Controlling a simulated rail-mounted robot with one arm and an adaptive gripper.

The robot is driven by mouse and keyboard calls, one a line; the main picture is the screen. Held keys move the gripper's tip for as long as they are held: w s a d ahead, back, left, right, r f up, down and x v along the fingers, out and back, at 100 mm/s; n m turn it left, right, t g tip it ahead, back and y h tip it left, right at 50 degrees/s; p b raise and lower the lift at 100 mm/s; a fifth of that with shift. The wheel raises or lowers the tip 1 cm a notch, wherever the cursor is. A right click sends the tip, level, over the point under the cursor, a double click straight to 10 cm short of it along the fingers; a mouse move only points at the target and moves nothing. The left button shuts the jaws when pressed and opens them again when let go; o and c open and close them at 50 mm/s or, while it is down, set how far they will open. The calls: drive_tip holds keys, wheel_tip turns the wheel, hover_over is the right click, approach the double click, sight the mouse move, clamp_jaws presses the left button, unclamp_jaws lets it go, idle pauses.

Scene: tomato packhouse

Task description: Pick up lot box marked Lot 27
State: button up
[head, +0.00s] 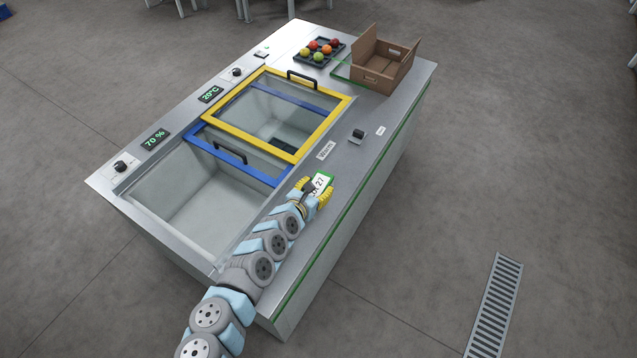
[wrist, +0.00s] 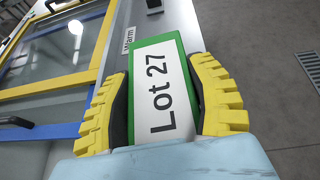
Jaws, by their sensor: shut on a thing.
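The lot box (wrist: 160,88) is green with a white top label reading "Lot 27". In the head view the lot box (head: 320,184) is at the front-right part of the counter, beside the blue-framed lid. My gripper (wrist: 165,98) has its yellow ribbed fingers on both long sides of the box, shut on it. In the head view my gripper (head: 316,191) reaches over the counter from the lower left. I cannot tell whether the box touches the counter. Its near end is hidden by my gripper.
The steel counter (head: 345,180) holds a chest with a yellow-framed lid (head: 335,113) and a blue-framed lid (head: 200,143). A "Warm" label (head: 326,150) and a small dark block (head: 357,135) lie beyond the box. A tomato tray (head: 302,55) and an open cardboard box (head: 376,76) stand at the far end.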

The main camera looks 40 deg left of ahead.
sight(316, 193)
drive_tip(key=s+r+p, duration=0.1)
drive_tip(key=p, duration=0.1)
drive_tip(key=s+d+r+p, duration=0.1)
drive_tip(key=r+p, duration=0.1)
drive_tip(key=shift+d+r, duration=0.15)
drive_tip(key=s+d+r+p, duration=0.3)
drive_tip(key=s+d+p, duration=0.1)
drive_tip(key=s+p, duration=0.3)
drive_tip(key=shift+s+d+p, duration=0.15)
drive_tip(key=shift+p, duration=1.15)
